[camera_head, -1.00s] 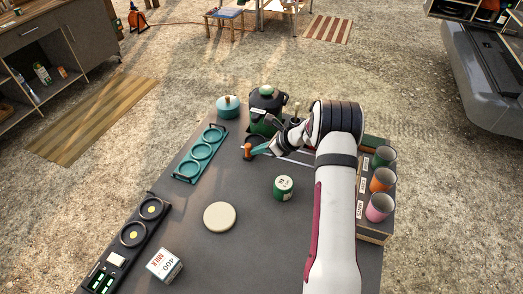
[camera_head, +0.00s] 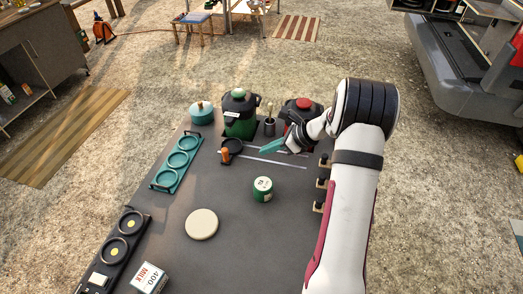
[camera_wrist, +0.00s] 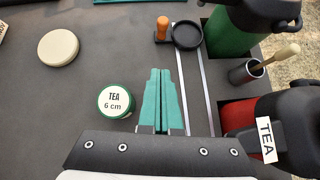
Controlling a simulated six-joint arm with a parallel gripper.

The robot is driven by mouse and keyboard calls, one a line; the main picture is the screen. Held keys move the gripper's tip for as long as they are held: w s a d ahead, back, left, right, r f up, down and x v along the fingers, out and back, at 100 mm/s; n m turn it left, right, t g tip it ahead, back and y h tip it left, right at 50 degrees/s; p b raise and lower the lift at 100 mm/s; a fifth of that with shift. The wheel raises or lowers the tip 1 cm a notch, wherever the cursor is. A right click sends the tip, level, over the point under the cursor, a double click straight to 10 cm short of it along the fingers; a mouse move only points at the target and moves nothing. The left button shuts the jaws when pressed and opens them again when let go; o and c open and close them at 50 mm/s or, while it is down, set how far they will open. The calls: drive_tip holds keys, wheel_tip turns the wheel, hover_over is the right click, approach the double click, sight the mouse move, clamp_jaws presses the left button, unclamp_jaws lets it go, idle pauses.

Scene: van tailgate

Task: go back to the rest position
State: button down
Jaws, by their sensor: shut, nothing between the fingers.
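My gripper (camera_head: 268,148) has teal fingers and hangs over the dark table (camera_head: 220,262), right of a black ring with an orange handle (camera_head: 226,155). In the wrist view its two fingers (camera_wrist: 160,78) lie side by side, shut and empty. They point towards the ring (camera_wrist: 187,36), apart from it in the picture. A green tin (camera_head: 263,189) with a white top stands nearer the front; its label reads "TEA 6 cm" in the wrist view (camera_wrist: 116,101). My arm hides part of the table's right side.
The front middle is clear.

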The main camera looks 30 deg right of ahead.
idle(0.3)
drive_tip(key=s+a+r+n+g, duration=0.3)
drive_tip(key=s+a+r+n, duration=0.35)
drive_tip(key=a, duration=0.45)
drive_tip(key=s+a+r+n+g, duration=0.2)
drive_tip(key=s+a+r+n, duration=0.45)
drive_tip(key=a, duration=0.45)
drive_tip(key=s+a+f+n+g+h, duration=0.1)
drive_tip(key=s+a+n+g+h, duration=0.1)
drive_tip(key=s+n, duration=0.8)
drive_tip(key=s+h, duration=0.1)
drive_tip(key=s, duration=0.7)
drive_tip(key=shift+s+a+f, duration=0.15)
drive_tip(key=shift+a, duration=0.1)
